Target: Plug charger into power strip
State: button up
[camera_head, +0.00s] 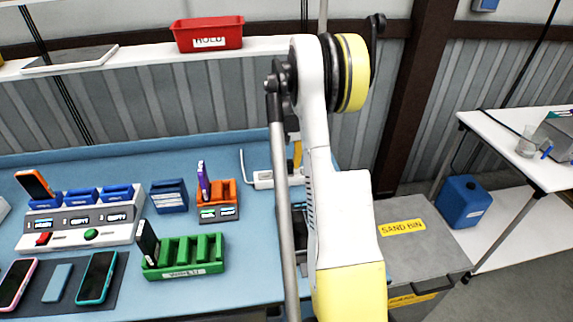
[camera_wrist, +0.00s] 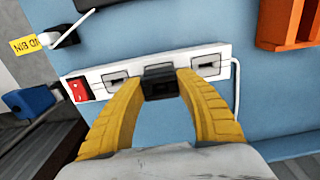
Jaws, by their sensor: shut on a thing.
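The white power strip (camera_wrist: 216,53) lies on the blue bench top in the wrist view, with a red switch (camera_wrist: 77,90) at its left end and sockets along its face. My gripper (camera_wrist: 160,81) has its yellow fingers shut on a small black charger (camera_wrist: 160,75). The charger is over the middle of the strip, between two visible sockets. I cannot tell whether it touches the strip or sits in a socket. In the head view the left end of the strip (camera_head: 263,181) shows; my arm hides the charger and most of the gripper.
An orange holder (camera_head: 222,192), a green rack (camera_head: 184,262) and a grey charging station (camera_head: 84,227) stand left of the strip. A white cable (camera_wrist: 236,90) loops off the strip's right end in the wrist view. A grey sand bin (camera_head: 425,240) stands right of the bench.

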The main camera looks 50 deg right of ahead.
jog(key=shift+f, duration=0.45)
dwell(0.5)
jog(key=o, duration=1.2)
jog(key=shift+o, duration=0.2)
jog(key=shift+r, duration=0.15)
notch_tip(320, 180, up, 12)
